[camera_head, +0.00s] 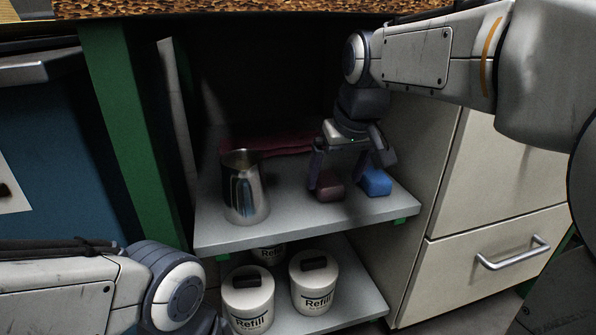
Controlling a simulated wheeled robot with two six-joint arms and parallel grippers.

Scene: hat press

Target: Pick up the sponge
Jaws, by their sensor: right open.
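A blue sponge-like block (375,182) lies near the right end of the upper shelf. A dark red block (328,186) of similar size lies just left of it; I cannot tell which one is the sponge. My right gripper (348,172) is open and points down over the blocks. Its left finger is close beside the red block and its right finger is above the blue block. I cannot tell whether either finger touches a block. My left arm shows at the lower left, with its gripper out of view.
A metal pitcher (244,188) stands on the upper shelf (290,222), left of the blocks. A dark red cloth (285,146) lies behind. White Refill canisters (314,284) stand on the lower shelf. A green post (130,140) and cream drawers (495,235) flank the shelves.

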